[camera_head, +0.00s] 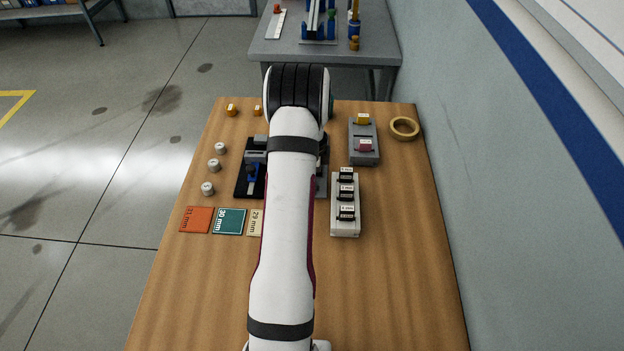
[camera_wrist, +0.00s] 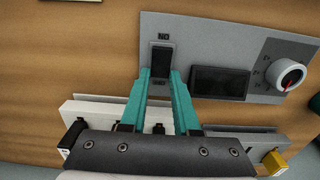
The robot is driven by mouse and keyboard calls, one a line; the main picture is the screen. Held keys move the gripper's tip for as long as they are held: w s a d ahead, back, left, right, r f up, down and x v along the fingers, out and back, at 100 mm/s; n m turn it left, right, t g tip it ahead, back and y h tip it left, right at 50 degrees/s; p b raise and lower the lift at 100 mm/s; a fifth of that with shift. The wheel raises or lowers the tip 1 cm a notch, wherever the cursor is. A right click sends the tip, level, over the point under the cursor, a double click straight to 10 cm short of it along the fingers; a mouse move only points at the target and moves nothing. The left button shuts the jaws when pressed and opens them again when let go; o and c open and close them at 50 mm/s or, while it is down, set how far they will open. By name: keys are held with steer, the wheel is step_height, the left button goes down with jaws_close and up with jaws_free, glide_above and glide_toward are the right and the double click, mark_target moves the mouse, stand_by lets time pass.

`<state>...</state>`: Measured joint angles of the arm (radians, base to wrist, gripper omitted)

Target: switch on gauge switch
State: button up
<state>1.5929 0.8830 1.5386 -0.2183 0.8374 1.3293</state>
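The gauge switch (camera_wrist: 161,60) is a black rocker on a grey panel (camera_wrist: 210,35) in the wrist view. Lettering that looks like an upside-down ON is above it; another label below it is partly covered. Which way the rocker is tipped I cannot tell. My gripper (camera_wrist: 163,75) has two teal fingers with a gap between their tips. The tips are at the lower end of the switch, one near each side; contact is unclear. A dark display (camera_wrist: 219,82) and a round knob with a red mark (camera_wrist: 288,74) are to the right. In the head view my arm hides the gripper and switch.
A white block with black labelled pieces (camera_head: 345,222) and a grey block with yellow and red pieces (camera_head: 364,146) are right of my arm. A tape ring (camera_head: 404,128) is farther right. Coloured cards (camera_head: 229,221) and small weights (camera_head: 214,164) are left. The near table is clear.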

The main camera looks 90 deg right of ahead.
jaws_close()
steer(key=shift+w+r+g, duration=0.1)
steer(key=shift+w+g, duration=0.2)
steer(key=shift+g, duration=0.5)
steer(key=shift+w+g, duration=0.1)
steer(key=shift+g, duration=0.6)
steer(key=o, duration=0.6)
jaws_free()
steer(key=shift+r, duration=0.1)
